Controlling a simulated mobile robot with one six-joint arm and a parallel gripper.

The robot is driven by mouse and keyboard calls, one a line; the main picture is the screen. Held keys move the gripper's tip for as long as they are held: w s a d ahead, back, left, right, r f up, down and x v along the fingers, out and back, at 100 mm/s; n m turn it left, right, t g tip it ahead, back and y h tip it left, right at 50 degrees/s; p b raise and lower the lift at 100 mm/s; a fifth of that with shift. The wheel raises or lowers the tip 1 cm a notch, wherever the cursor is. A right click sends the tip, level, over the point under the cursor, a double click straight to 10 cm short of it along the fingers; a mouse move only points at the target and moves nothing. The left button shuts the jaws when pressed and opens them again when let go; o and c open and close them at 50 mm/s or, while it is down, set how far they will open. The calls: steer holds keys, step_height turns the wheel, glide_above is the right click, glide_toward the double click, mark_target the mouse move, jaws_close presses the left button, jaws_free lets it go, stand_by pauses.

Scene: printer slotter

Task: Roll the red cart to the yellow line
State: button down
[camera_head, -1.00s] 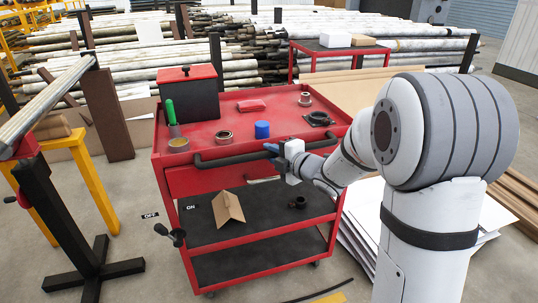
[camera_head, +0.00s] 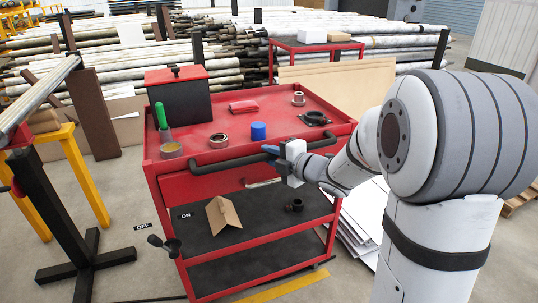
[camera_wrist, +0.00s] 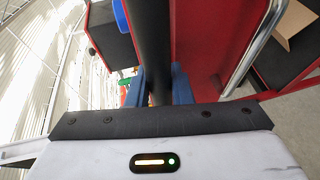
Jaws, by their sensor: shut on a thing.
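The red cart (camera_head: 202,178) stands upright on the floor in the middle of the head view. Its black handle bar (camera_head: 225,163) runs along the near side, below the top. In the wrist view the black bar (camera_wrist: 150,45) passes between the blue fingers of my gripper (camera_wrist: 160,86). The yellow line (camera_head: 285,288) shows on the floor at the bottom, just in front of the cart's lower right corner.
A lever (camera_head: 166,246) with ON and OFF labels sticks out at the cart's lower left. A black stand (camera_head: 62,205) and a yellow trestle (camera_head: 88,180) are at left. White sheets (camera_head: 357,225) lie at right. A second red cart (camera_head: 315,47) stands behind.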

steer(key=shift+s+f, duration=0.15)
steer(key=shift+s, duration=0.1)
steer(key=c, duration=1.3)
jaws_free()
steer(key=shift+d, duration=0.1)
steer(key=shift+s+d+r, duration=0.15)
steer(key=shift+r, duration=0.05)
steer(key=p+v, duration=0.2)
steer(key=v, duration=0.5)
